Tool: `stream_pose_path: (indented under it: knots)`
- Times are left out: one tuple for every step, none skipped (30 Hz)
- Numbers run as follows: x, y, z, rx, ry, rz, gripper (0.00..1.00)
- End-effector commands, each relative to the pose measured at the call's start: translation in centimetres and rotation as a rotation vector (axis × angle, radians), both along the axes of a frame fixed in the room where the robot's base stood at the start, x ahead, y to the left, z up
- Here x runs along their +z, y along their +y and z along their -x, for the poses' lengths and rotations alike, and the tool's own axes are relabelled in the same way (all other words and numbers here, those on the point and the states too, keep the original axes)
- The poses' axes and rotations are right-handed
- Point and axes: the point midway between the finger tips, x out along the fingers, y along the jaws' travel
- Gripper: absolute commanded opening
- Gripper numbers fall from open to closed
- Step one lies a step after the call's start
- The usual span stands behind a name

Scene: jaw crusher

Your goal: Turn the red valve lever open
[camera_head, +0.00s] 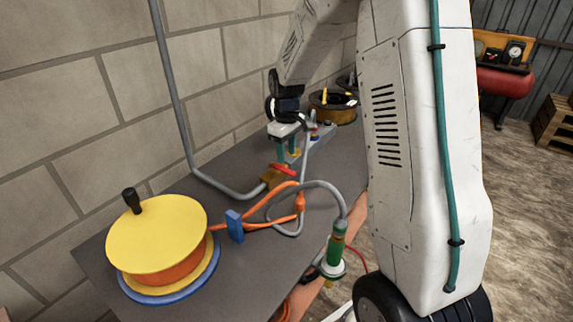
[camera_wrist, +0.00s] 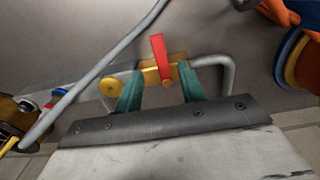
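The red valve lever (camera_head: 283,169) sits on a brass valve (camera_head: 271,179) on the grey workbench near the wall. In the wrist view the red lever (camera_wrist: 158,45) points up in the picture, away from my gripper, from the brass valve body (camera_wrist: 155,75). My gripper (camera_wrist: 159,72) has its two teal fingers spread, with the near end of the valve showing between them. In the head view my gripper (camera_head: 284,157) points down just above and behind the lever. Whether the fingers touch the valve cannot be told.
A grey pipe (camera_head: 178,100) runs down the wall to the valve. A grey hose and orange cable (camera_head: 262,220) lie in front. A yellow-topped reel (camera_head: 157,233), a blue block (camera_head: 235,226) and a green fitting (camera_head: 335,250) stand nearby. Spools (camera_head: 333,108) are behind.

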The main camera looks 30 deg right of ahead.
Motion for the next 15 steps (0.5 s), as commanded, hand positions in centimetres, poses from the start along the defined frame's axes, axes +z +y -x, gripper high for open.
stream_pose_path:
  knots:
    - [-1.1, 0.0, 0.1, 0.000, 0.005, -0.001, 0.40]
    - [-1.5, 0.0, 0.1, 0.000, 0.004, -0.001, 0.40]
    - [-2.2, 0.0, 0.1, 0.000, 0.005, -0.001, 0.40]
    - [-2.6, 0.0, 0.1, 0.000, 0.004, -0.001, 0.40]
    - [-3.1, 0.0, 0.1, -0.001, 0.004, -0.001, 0.40]
    - [-3.6, 0.0, 0.1, -0.001, 0.004, -0.001, 0.40]
    - [-3.9, 0.0, 0.1, -0.001, 0.004, -0.001, 0.40]
    - [-4.2, 0.0, 0.1, -0.001, 0.003, -0.001, 0.40]
    - [-4.6, 0.0, 0.1, -0.001, 0.003, -0.001, 0.40]
    - [-4.8, 0.0, 0.1, -0.001, 0.003, -0.001, 0.40]
    - [-4.9, 0.0, 0.1, -0.001, 0.003, -0.001, 0.40]
    - [-5.1, 0.0, 0.1, -0.001, 0.002, 0.000, 0.40]
    - [-5.2, 0.0, 0.1, -0.001, 0.001, -0.001, 0.40]
    - [-5.2, 0.0, 0.1, -0.001, 0.001, -0.001, 0.40]
    - [-5.2, 0.0, 0.1, -0.001, 0.001, 0.000, 0.40]
